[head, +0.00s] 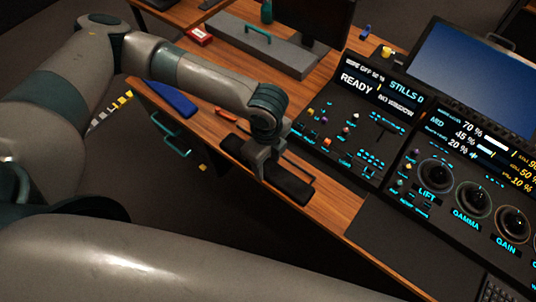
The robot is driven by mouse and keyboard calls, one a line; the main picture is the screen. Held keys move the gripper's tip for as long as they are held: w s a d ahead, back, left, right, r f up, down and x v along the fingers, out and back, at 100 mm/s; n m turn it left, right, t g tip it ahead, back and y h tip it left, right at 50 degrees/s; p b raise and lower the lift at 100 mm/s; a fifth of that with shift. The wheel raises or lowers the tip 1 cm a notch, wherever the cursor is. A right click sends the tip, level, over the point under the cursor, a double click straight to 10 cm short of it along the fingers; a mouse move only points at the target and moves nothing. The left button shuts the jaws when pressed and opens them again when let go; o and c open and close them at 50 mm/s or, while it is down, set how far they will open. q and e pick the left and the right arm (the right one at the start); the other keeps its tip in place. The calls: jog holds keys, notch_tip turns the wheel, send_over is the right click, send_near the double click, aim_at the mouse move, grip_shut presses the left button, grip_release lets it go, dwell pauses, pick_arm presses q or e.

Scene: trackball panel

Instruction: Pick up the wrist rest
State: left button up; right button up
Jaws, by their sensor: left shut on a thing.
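The wrist rest (289,186) is a long black pad at the front edge of the wooden desk, in front of the trackball panel (330,135). My left gripper (261,172) points down over the middle of the pad and is shut on it. The gripper hides the pad's middle; both ends show. I cannot tell whether the pad is touching the desk or slightly raised. My right gripper is not in view; a large pale arm link of mine crosses the bottom of the picture.
A blue object (171,99) and an orange-red item (226,114) lie left of the pad on the desk (190,75). A second panel with trackballs (470,195) stands to the right, with a monitor (480,70) behind. A grey case (262,48) with a teal handle lies farther back.

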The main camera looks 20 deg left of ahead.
aim_at(266, 172)
pick_arm(q)
jog(key=shift+s+d+r+b, duration=0.25)
jog(key=shift+s+r, duration=0.35)
jog(key=shift+s, duration=0.3)
jog(key=shift+s+d+r+b, duration=0.1)
jog(key=shift+s+d+r, duration=0.1)
jog(key=shift+s+r, duration=0.55)
jog(key=shift+s+f, duration=0.15)
jog(key=shift+f, duration=0.1)
